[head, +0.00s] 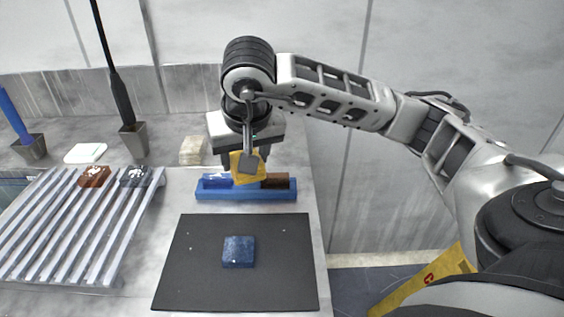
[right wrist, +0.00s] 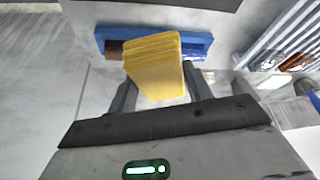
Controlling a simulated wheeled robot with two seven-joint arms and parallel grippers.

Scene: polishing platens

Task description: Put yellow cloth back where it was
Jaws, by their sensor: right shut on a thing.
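The yellow cloth (head: 247,168) is folded and held in my right gripper (head: 246,160), above the blue tray (head: 247,193). In the right wrist view, the cloth (right wrist: 154,70) sits between the two fingers of the gripper (right wrist: 160,88), with the tray (right wrist: 197,38) beyond it. The tray has a blue item (head: 216,180) in its left part and a brown item (head: 276,181) in its right part. The cloth hides the tray's middle in the head view, so I cannot tell what is there. My left gripper is not in view.
A black mat (head: 190,275) with a dark blue block (head: 238,251) lies in front. A slatted rack (head: 75,235) at left bears a brown block (head: 94,176) and a dark block (head: 135,176). A beige stack (head: 193,150), white pad (head: 86,153) and two holders (head: 134,140) stand behind.

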